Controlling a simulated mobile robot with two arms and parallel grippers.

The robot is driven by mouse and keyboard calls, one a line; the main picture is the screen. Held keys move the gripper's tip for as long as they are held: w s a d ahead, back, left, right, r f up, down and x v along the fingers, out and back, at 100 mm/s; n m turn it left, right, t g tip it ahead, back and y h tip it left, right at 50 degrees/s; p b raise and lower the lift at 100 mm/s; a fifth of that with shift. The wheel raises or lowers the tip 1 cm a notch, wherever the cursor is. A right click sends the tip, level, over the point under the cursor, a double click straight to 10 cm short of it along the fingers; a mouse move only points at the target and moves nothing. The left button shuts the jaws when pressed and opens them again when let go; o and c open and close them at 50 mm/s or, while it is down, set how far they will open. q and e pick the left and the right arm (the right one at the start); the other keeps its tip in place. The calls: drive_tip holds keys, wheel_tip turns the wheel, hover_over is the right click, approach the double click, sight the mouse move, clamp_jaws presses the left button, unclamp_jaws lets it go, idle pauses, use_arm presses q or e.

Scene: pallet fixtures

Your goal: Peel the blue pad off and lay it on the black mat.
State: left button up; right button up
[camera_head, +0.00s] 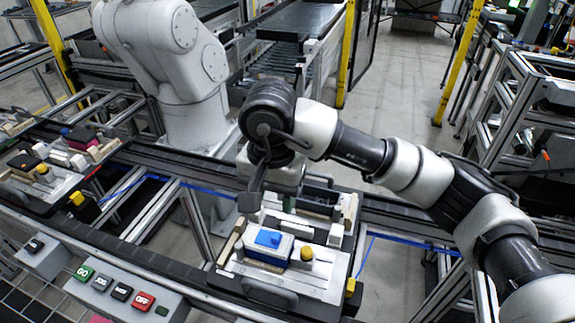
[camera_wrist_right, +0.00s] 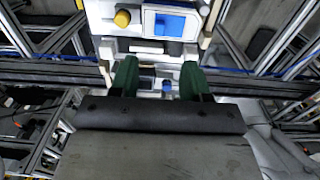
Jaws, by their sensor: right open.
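The blue pad (camera_head: 268,239) lies on top of a white and blue block (camera_head: 268,252) on the near pallet fixture. The pad also shows in the right wrist view (camera_wrist_right: 170,25), at the top, beyond my fingers. My right gripper (camera_head: 280,196) hangs just behind the block, apart from the pad. In the right wrist view its two green fingers (camera_wrist_right: 158,80) stand apart with nothing held between them. I cannot make out the black mat with certainty. My left gripper is not in view.
A yellow knob (camera_head: 307,254) stands right beside the block. The pallet has a grey handle (camera_head: 268,292) in front. A button box (camera_head: 125,293) stands at the front left. A second loaded pallet (camera_head: 52,180) is on the left. Conveyor rails run left and right.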

drive_tip(key=p, duration=0.2)
hover_over(276, 235)
drive_tip(key=f, duration=0.5)
drive_tip(key=shift+s, duration=0.2)
drive_tip(key=f, duration=0.5)
drive_tip(key=shift+w+p, duration=0.2)
drive_tip(key=shift+p, duration=0.15)
drive_tip(key=shift+f, duration=0.3)
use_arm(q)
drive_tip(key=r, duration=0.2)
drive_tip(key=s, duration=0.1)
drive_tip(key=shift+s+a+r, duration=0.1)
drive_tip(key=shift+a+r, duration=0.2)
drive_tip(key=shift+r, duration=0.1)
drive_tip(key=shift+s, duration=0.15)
use_arm(e)
drive_tip(key=shift+c, duration=0.2)
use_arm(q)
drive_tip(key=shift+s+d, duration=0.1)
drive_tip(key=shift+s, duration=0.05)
use_arm(e)
clamp_jaws()
